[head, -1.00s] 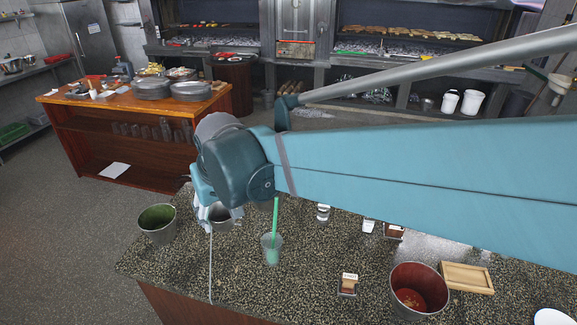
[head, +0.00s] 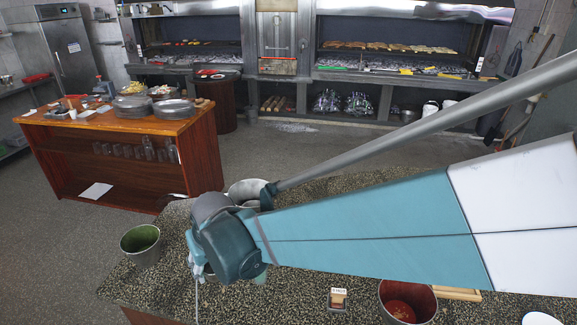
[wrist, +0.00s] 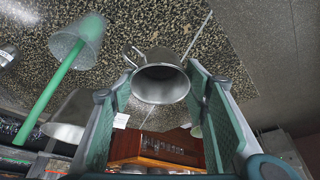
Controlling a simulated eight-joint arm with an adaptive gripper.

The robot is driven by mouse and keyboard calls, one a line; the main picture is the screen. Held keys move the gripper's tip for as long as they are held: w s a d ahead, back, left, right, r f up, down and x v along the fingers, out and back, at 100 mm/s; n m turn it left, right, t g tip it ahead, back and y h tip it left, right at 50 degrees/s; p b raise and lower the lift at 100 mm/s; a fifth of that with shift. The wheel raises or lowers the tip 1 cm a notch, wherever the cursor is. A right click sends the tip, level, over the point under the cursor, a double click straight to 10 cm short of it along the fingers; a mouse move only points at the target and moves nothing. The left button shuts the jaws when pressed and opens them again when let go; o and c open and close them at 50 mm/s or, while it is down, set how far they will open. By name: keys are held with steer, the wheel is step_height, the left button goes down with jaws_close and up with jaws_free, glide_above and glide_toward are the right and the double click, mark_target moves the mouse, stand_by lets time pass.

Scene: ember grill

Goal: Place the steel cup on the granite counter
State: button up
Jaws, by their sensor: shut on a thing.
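The steel cup (wrist: 160,85) is a shiny metal mug with a handle on its left in the wrist view. My gripper (wrist: 160,70) is shut on it, with one green-padded finger on each side. In the head view my gripper (head: 196,262) is over the left part of the granite counter (head: 300,300), and my wrist hides most of the cup. The speckled counter also fills the top of the wrist view (wrist: 165,15). I cannot tell whether the cup touches the counter.
A bucket with a green inside (head: 140,246) stands left of my gripper. A clear cup with a green straw (wrist: 75,45) is close by. The counter's front edge is near.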

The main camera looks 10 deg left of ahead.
steer(key=shift+f+b, duration=0.35)
steer(key=shift+f, duration=2.6)
steer(key=shift+f+b, duration=0.3)
steer(key=shift+f, duration=1.75)
steer(key=shift+f, duration=0.15)
steer(key=o, duration=1)
steer(key=shift+c, duration=0.2)
steer(key=shift+r, duration=0.2)
steer(key=p+v, duration=0.1)
steer(key=v, duration=1.1)
